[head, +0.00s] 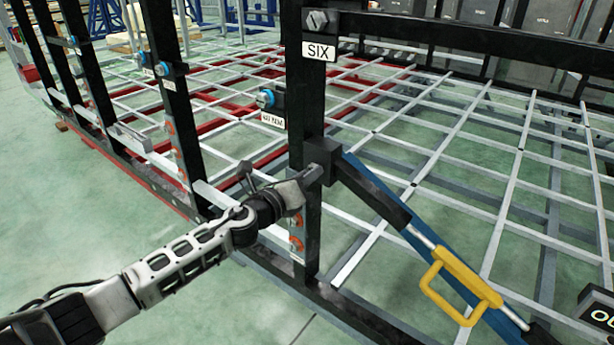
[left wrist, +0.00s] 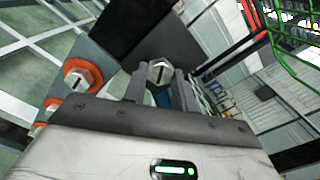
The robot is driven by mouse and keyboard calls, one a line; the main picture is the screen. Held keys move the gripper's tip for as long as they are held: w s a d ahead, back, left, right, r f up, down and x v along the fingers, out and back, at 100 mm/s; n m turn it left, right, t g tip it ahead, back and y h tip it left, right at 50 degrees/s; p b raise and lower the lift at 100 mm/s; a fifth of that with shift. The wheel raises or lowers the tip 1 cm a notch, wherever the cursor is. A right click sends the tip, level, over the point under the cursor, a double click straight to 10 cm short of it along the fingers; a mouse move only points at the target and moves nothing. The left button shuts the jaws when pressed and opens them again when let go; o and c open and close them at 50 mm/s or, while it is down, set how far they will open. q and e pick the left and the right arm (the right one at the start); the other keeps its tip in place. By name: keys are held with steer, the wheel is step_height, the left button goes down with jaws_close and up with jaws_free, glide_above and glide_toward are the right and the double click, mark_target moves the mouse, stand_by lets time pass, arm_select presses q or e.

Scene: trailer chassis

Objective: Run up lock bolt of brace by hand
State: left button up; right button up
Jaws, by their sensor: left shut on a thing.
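The brace (head: 370,190) runs from the black post marked SIX down to the right, with a blue edge and a yellow handle (head: 437,285). My left gripper (head: 313,174) is at the post, at the brace's upper end. In the left wrist view, the gripper's two fingers (left wrist: 160,88) stand on either side of the lock bolt (left wrist: 161,71), a grey hex head with a dark line across it. The fingers are shut on it. The bolt is hidden behind the gripper in the head view. My right gripper is in neither view.
Orange-ringed bolts (head: 296,222) sit on the post below the gripper, and show beside the left finger in the wrist view (left wrist: 80,77). A blue-headed bolt (head: 266,99) is on a bracket left of the post. Open green floor (head: 235,305) lies in front.

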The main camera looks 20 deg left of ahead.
arm_select(q)
steer(key=shift+s+f+m, duration=0.1)
steer(key=shift+f+m, duration=0.25)
steer(key=shift+m, duration=0.05)
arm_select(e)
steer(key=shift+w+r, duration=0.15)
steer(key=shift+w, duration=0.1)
arm_select(q)
steer(key=o, duration=0.9)
steer(key=shift+o, duration=0.5)
steer(key=shift+r, duration=0.25)
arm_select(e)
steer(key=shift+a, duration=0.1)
arm_select(q)
steer(key=shift+a, duration=0.1)
steer(key=b+v, duration=0.2)
steer(key=v, duration=1.4)
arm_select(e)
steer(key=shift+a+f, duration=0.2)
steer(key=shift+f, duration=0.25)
